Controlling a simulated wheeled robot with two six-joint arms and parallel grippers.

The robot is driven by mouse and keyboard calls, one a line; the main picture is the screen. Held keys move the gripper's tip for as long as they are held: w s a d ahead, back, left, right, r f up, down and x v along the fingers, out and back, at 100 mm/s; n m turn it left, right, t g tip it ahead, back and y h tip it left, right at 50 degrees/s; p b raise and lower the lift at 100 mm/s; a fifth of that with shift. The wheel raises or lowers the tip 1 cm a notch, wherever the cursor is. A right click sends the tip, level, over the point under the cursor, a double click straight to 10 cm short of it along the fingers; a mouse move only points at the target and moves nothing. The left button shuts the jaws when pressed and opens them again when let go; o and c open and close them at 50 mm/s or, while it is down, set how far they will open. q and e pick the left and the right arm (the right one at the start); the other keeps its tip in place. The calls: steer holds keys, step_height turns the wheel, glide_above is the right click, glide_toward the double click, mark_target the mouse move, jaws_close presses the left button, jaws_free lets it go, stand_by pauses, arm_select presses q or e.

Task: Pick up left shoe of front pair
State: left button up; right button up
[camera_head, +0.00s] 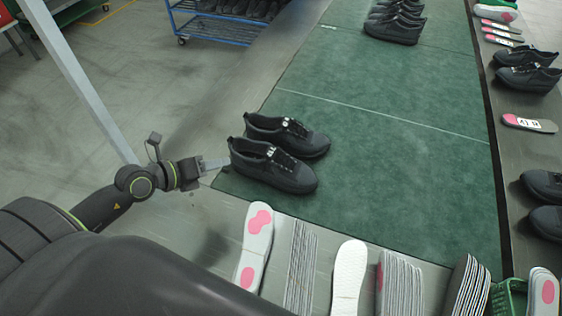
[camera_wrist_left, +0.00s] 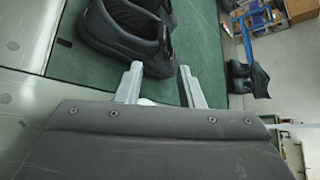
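The front pair of black lace-up shoes stands on the green mat, toes pointing right in the head view: a nearer shoe (camera_head: 272,168) and a farther shoe (camera_head: 290,136) side by side. I cannot tell for sure which one is meant as the left. My left gripper (camera_head: 223,163) is just left of the heels, at the mat's edge. In the left wrist view the two fingers (camera_wrist_left: 160,72) are apart, with a dark shoe heel (camera_wrist_left: 156,62) at the gap between their tips. Contact is not clear. My right gripper is not in view.
The green mat (camera_head: 390,140) is clear beyond and right of the pair. More black shoes (camera_head: 396,25) stand at its far end. Insoles, some pink-marked (camera_head: 257,235), and stacked soles line the near edge. Shoes and insoles lie along the right ledge (camera_head: 525,150). A blue rack (camera_head: 215,27) stands behind.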

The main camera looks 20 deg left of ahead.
arm_select(q)
glide_toward(265, 153)
steer(key=x, duration=0.4)
steer(key=shift+w+d+f, duration=0.1)
steer(key=shift+w+d, duration=0.05)
steer(key=shift+w, duration=0.05)
steer(key=shift+w+d+f, duration=0.25)
steer(key=shift+w+f, duration=0.05)
steer(key=shift+w, duration=0.3)
steer(key=shift+p+x, duration=0.35)
steer(key=shift+x, duration=2)
steer(key=shift+a+f, duration=0.1)
steer(key=shift+a, duration=0.05)
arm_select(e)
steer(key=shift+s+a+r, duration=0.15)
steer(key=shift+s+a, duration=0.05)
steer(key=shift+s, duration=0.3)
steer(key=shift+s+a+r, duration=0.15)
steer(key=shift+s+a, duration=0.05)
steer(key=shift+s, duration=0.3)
arm_select(q)
jaws_close()
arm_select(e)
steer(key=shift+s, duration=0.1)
